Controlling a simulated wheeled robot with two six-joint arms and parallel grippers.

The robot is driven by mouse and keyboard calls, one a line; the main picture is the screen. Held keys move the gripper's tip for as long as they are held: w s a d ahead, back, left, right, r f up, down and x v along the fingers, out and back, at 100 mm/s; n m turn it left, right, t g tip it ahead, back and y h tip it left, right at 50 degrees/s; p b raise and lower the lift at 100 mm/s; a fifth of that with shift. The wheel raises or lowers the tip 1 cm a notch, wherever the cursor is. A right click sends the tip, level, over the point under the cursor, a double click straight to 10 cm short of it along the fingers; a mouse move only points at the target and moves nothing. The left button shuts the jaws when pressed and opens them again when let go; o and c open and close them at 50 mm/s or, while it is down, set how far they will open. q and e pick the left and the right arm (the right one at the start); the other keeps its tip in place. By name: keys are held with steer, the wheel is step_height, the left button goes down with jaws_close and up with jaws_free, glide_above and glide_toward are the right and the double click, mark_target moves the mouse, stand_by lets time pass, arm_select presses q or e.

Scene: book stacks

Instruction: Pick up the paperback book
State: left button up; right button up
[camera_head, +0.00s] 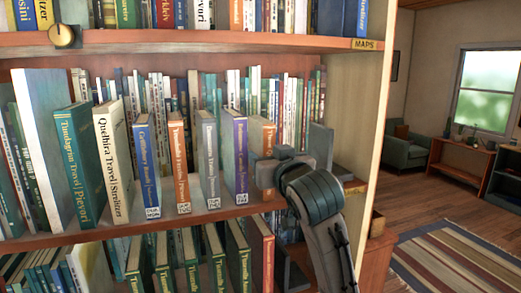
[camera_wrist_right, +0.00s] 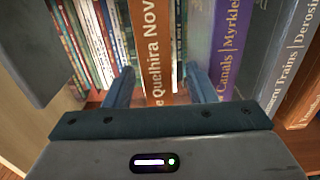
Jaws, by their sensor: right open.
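An orange-spined book (camera_head: 263,133) stands upright at the right end of the front row on the middle shelf. My right gripper (camera_head: 266,172) is in front of it and hides its lower part. In the right wrist view the orange spine (camera_wrist_right: 158,45), lettered "Quelhira Nov", lies between the two open fingers of my right gripper (camera_wrist_right: 161,88), one at each side. I cannot tell whether the fingers touch it. Which book is the paperback is not certain from the covers. My left gripper is not in view.
A purple book (camera_head: 236,157) stands just left of the orange one. A grey upright plate (camera_head: 321,148) stands to its right, near the shelf's side panel (camera_head: 359,120). Other books line the middle shelf (camera_head: 220,214). Open floor and a striped rug (camera_head: 455,260) lie at right.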

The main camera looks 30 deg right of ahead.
steer(key=p+x, duration=0.1)
steer(key=x, duration=0.1)
steer(key=p+x, duration=0.2)
steer(key=shift+w+d+f, duration=0.25)
steer(key=shift+w, duration=0.05)
steer(key=shift+w+f, duration=0.15)
steer(key=shift+w, duration=0.2)
steer(key=shift+c, duration=0.4)
jaws_close()
